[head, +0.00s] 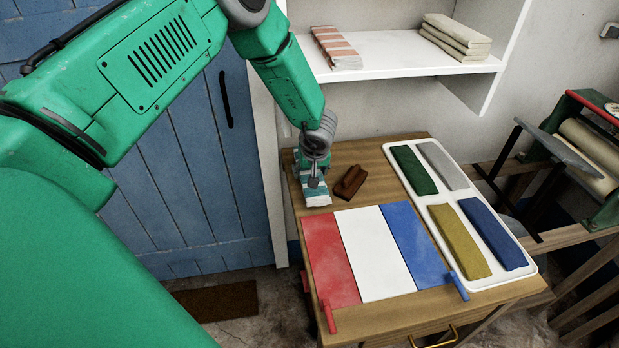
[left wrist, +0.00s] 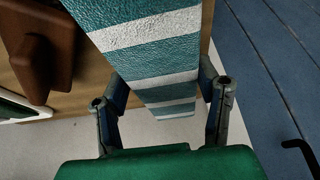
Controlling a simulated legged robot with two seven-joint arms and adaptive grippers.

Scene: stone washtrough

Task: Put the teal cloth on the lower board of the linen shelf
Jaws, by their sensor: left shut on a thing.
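The teal cloth (head: 317,193) has white stripes and is at the back left corner of the wooden table. My left gripper (head: 314,178) is shut on it from above. In the left wrist view the cloth (left wrist: 160,62) lies between the two fingers of my left gripper (left wrist: 163,100). I cannot tell whether the cloth still touches the tabletop. The linen shelf (head: 395,58) is white and stands against the wall behind the table. A visible board holds a pink-striped cloth (head: 336,48) at left and folded cream cloths (head: 456,35) at right, with bare board between. My right gripper is out of view.
The table (head: 400,318) carries a brown block-like object (head: 350,182) close to my left gripper, a red, white and blue panel (head: 378,250) and a white tray (head: 433,195) of coloured pads. A blue door (head: 190,170) is at left, a green-framed roller machine (head: 590,140) at right.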

